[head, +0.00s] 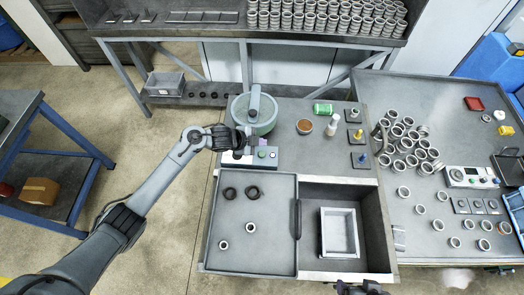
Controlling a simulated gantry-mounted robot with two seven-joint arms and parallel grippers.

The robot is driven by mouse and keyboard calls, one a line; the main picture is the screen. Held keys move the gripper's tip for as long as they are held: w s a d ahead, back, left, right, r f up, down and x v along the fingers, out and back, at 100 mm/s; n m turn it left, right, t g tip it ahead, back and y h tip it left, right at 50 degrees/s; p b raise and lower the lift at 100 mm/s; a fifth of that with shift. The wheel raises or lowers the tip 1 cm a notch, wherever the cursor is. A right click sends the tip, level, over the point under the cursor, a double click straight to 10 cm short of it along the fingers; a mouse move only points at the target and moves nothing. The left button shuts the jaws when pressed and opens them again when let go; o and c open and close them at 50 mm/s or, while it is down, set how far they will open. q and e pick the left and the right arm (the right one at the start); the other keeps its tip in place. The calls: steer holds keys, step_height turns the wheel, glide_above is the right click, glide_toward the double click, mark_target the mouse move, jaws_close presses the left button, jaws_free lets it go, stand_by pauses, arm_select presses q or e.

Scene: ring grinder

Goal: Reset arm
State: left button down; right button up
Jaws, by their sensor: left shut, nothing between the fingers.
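My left arm reaches in from the lower left. My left gripper (240,150) is shut and empty, just above a small control box (262,156) with a green button and in front of a round grinder bowl (264,118) with a grey arm across its top. The gripper hides part of the box, and I cannot tell whether it touches it. A part of my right gripper (360,288) shows at the bottom edge, too cut off to judge its fingers.
A tray (270,245) holds two dark rings and two small metal rings. Beside it, an open compartment holds a white bin (339,233). A brown bowl (304,127), green can (322,108) and small fixtures stand behind. Many metal rings (405,145) cover the right table.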

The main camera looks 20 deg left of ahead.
stand_by(0.6)
arm_select(q)
steer(key=shift+f, duration=0.1)
steer(key=shift+s+d+f, duration=0.15)
steer(key=shift+s, duration=0.1)
steer(key=s, duration=0.1)
steer(key=s+d+f+n+y, duration=0.1)
steer(key=s, duration=0.1)
steer(key=s+d+n, duration=0.1)
steer(key=s, duration=0.1)
steer(key=shift+s+d+f, duration=0.1)
steer(key=shift+f, duration=0.15)
steer(key=s+a+r+n+g+y, duration=0.2)
steer(key=s+n, duration=0.4)
steer(key=s, duration=0.8)
steer(key=s+a+r+n+g+y, duration=0.1)
steer(key=s+a+r+n+y, duration=0.15)
steer(key=s+n, duration=0.75)
steer(key=s+r+m+p, duration=0.1)
steer(key=s+r+p, duration=0.1)
steer(key=r+p, duration=0.5)
steer(key=s+r+m+p, duration=0.2)
steer(key=s+r+p, duration=0.1)
steer(key=r+p, duration=0.5)
steer(key=shift+a+r+m+g, duration=0.3)
steer(key=shift+a+r+g, duration=0.1)
steer(key=shift+r, duration=0.2)
